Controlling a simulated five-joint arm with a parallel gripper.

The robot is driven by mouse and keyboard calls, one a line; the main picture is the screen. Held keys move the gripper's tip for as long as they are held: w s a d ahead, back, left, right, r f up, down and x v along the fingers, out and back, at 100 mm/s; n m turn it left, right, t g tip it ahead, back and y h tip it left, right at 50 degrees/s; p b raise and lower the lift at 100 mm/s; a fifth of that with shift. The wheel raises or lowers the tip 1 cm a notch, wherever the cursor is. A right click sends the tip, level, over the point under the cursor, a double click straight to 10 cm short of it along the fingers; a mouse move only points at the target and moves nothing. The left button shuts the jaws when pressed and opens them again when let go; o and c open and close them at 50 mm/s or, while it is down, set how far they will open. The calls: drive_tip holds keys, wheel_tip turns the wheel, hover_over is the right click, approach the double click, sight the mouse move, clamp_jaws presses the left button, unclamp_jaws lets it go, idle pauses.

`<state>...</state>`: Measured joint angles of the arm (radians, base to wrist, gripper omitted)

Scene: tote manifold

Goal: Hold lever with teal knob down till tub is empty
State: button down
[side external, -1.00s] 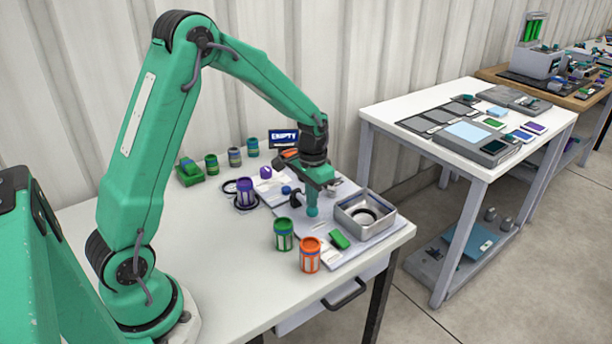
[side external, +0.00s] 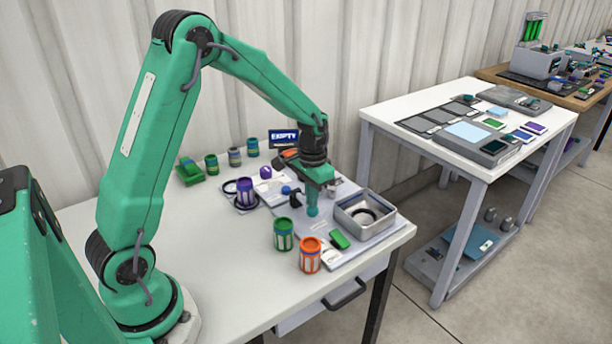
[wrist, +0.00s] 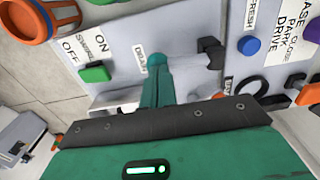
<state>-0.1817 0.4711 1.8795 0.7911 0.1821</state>
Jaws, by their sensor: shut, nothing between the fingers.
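The lever's teal knob (side external: 312,211) is at the lower end of my gripper (side external: 312,205). In the wrist view the teal knob (wrist: 156,60) shows just beyond my shut fingers, beside a label reading DRAIN (wrist: 140,60). My fingers seem to touch the knob from above; the lever's arm is mostly hidden, and I cannot tell how far down it is. The metal tub (side external: 393,222) stands right of my gripper, with a dark ring on its floor; I cannot make out liquid. A dark sign (side external: 283,138) behind appears to read EMPTY.
A green switch (side external: 340,239) lies in front of the tub, labelled SWIRL in the wrist view. A blue button (wrist: 249,46) and black knob (wrist: 208,52) are near. Green (side external: 283,234), orange (side external: 310,255) and purple (side external: 245,192) canisters stand around. The table's left front is clear.

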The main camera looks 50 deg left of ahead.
drive_tip(key=shift+r, duration=2.75)
drive_tip(key=shift+s+d+r, duration=0.2)
drive_tip(key=shift+s+r, duration=0.1)
drive_tip(key=shift+r, duration=0.3)
drive_tip(key=s+d+r+t, duration=0.2)
drive_tip(key=s+r, duration=0.4)
drive_tip(key=s, duration=0.4)
drive_tip(key=s+d+r+t, duration=0.3)
drive_tip(key=s+d+r, duration=0.2)
drive_tip(key=s, duration=0.5)
drive_tip(key=shift+s+d+r+t, duration=0.25)
drive_tip(key=shift+d+r+t, duration=0.05)
drive_tip(key=shift+r, duration=0.3)
